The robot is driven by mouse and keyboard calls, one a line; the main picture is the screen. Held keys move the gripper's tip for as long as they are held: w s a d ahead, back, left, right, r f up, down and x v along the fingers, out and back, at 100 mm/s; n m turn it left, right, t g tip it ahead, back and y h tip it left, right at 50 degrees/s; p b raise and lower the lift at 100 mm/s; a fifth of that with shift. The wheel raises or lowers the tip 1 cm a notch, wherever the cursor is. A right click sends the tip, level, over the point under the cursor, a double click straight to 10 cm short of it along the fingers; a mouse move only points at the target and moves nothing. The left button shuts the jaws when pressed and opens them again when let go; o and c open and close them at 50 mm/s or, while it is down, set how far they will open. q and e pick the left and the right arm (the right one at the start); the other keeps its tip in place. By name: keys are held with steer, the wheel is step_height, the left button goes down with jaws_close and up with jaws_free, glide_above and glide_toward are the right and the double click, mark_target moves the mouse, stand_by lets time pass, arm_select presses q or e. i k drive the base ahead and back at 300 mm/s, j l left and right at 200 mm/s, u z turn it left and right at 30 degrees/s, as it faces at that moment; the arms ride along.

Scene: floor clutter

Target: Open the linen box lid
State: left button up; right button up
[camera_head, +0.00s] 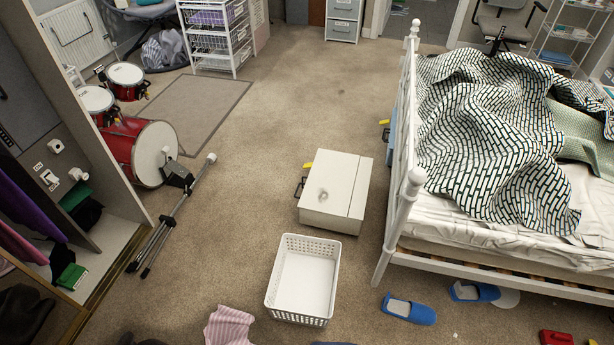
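A closed white box (326,188), which appears to be the linen box, sits on the carpet in the middle of the view. Its flat top has a seam near the right side and a grey round mark. A dark handle (300,187) and a yellow tag (308,165) stick out at its left side. Its lid looks shut. Neither of my grippers shows in the head view.
An empty white basket (304,278) stands just in front of the box. The white bed frame (404,190) rises close on the right. Blue slippers (408,308), pink striped cloth (229,326) and a fallen stand (172,219) lie around.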

mark_target(328, 189)
steer(key=i+j+z, duration=0.1)
steer(key=j, duration=0.5)
steer(key=j+z, duration=0.15)
steer(key=j, duration=0.45)
steer(key=i+j+z, duration=0.4)
steer(key=j, duration=0.25)
steer(key=i+j+z, duration=0.2)
steer(key=j, duration=0.2)
steer(key=j+z, duration=0.2)
steer(key=j, duration=0.15)
steer(key=i+j+z, duration=0.2)
steer(key=j, duration=0.25)
steer(key=k+l, duration=0.05)
steer(key=k, duration=0.05)
